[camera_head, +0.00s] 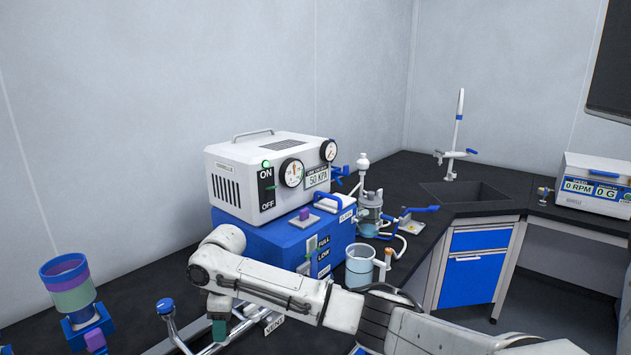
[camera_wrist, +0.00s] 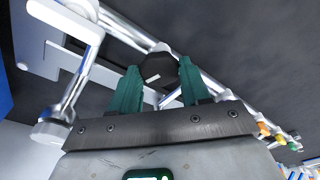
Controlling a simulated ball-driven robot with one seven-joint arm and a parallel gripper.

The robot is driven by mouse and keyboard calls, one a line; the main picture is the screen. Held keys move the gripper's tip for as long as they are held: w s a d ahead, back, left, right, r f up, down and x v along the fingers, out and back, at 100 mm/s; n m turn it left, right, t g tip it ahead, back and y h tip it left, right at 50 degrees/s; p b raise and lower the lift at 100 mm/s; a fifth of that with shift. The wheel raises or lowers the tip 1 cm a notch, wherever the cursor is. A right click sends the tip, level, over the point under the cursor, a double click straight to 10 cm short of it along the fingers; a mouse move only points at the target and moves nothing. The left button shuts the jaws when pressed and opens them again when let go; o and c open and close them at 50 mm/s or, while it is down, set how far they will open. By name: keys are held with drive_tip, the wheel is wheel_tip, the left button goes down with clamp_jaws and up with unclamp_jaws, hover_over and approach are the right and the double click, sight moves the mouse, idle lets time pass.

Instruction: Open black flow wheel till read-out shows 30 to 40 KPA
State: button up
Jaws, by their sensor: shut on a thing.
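The black flow wheel (camera_wrist: 158,70) sits on a metal pipe in the wrist view, with a small white mark on its face. My gripper (camera_wrist: 158,80) has its green fingers on either side of the wheel and is shut on it. In the head view my gripper (camera_head: 218,328) points down at the pipework, and the wheel is hidden there. The read-out (camera_head: 317,177) on the white pump unit (camera_head: 240,190) shows 50 KPA. Two round dials (camera_head: 291,173) sit beside and above it, and a green light shows by ON.
The pump stands on a blue box (camera_head: 270,245) behind my arm. A glass flask (camera_head: 369,212) and a jug (camera_head: 359,266) stand to its right. A blue-and-green cup-like vessel (camera_head: 68,285) is at the left. A metal pipe (camera_head: 170,325) with a blue cap runs near my gripper.

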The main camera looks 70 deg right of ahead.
drive_tip(key=shift+n, duration=1.4)
drive_tip(key=shift+n, duration=0.6)
drive_tip(key=o, duration=1.1)
drive_tip(key=shift+g, duration=0.3)
wheel_tip(320, 180, up, 6)
drive_tip(key=p, duration=0.5)
drive_tip(key=shift+p, duration=0.4)
